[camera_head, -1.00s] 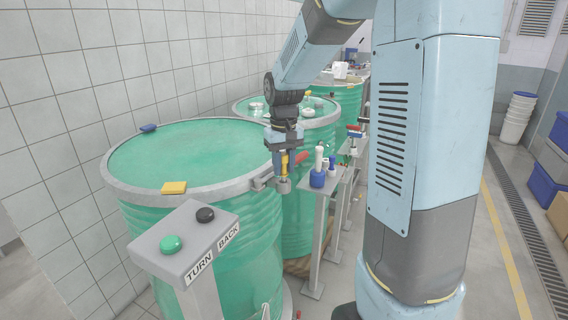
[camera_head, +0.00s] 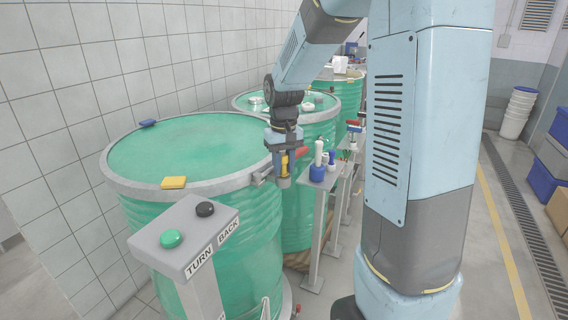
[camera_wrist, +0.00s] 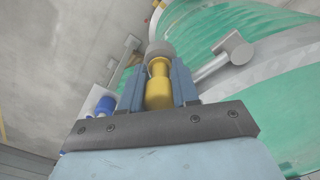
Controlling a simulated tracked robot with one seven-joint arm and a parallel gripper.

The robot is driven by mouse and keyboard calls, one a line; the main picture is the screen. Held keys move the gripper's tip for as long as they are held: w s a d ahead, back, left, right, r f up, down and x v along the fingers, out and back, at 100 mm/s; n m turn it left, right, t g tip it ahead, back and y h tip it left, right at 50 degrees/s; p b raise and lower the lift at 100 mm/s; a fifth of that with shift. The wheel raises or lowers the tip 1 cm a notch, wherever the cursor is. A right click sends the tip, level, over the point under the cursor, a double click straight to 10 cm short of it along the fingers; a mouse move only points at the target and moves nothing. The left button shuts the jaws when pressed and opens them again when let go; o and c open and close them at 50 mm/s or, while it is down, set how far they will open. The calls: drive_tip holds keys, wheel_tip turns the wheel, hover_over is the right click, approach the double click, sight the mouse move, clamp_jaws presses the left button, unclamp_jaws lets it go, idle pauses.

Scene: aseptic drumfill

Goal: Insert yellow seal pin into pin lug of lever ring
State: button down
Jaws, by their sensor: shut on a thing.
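My gripper (camera_head: 284,164) points down beside the right rim of the nearest green drum. It is shut on the yellow seal pin (camera_wrist: 158,88), whose yellow body shows between the two blue-grey fingers in the wrist view. A grey round part (camera_wrist: 160,50) sits at the pin's far end. The lever ring (camera_head: 232,184) runs around the drum's top edge, and its clasp (camera_head: 262,179) is just left of the fingers. In the wrist view a grey lever arm with a round end (camera_wrist: 233,48) lies right of the pin. I cannot tell whether the pin is in the lug.
A small stand (camera_head: 322,184) holding a blue-and-white tool (camera_head: 318,165) is right of the gripper. A button box (camera_head: 184,238) stands in front of the drum. A yellow block (camera_head: 173,183) and a blue block (camera_head: 148,122) rest on the drum. More drums stand behind.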

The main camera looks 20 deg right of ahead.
drive_tip(key=shift+f, duration=0.25)
drive_tip(key=c, duration=0.8)
unclamp_jaws()
drive_tip(key=shift+o, duration=0.2)
drive_tip(key=shift+a, duration=0.1)
drive_tip(key=shift+r, duration=0.1)
drive_tip(key=shift+w+r, duration=0.1)
drive_tip(key=shift+r, duration=0.1)
wheel_tip(320, 180, up, 13)
drive_tip(key=s+t, duration=0.5)
drive_tip(key=s, duration=1.8)
drive_tip(key=shift+d+m+t, duration=0.3)
drive_tip(key=shift+d, duration=0.05)
